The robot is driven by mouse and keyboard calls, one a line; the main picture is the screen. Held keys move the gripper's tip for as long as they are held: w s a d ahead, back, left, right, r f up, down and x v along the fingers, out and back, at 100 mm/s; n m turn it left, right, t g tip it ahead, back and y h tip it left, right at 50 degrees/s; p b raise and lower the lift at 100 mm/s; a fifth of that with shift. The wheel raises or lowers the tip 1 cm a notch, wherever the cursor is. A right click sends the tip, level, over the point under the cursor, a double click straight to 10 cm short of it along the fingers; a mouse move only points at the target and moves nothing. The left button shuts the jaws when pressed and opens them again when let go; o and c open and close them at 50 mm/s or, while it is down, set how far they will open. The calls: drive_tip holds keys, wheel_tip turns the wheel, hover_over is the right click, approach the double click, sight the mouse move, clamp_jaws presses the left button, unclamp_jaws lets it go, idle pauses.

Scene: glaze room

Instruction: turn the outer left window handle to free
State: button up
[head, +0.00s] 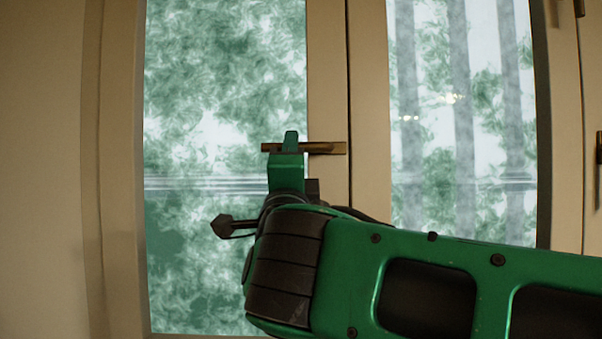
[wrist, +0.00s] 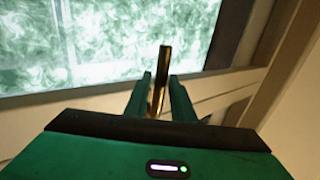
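The outer left window handle, a brass-brown lever (head: 327,148), lies level in the head view, running left from the frame post over the left pane. My green gripper (head: 290,144) is at the lever's left part and hides some of it. In the wrist view the lever (wrist: 165,62) stands between the two green fingers of my gripper (wrist: 160,82). The fingers are apart, one on each side of the lever, with what look like narrow gaps. Whether either finger touches it lower down is hard to tell.
The left pane (head: 200,90) and the pane to its right (head: 480,130) look onto blurred trees. Another handle (head: 599,160), upright, shows at the right edge. A plain wall (head: 40,170) is on the left. My arm covers the lower right.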

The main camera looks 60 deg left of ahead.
drive_tip(key=v, duration=0.9)
drive_tip(key=shift+w+d, duration=0.1)
drive_tip(key=shift+w, duration=0.05)
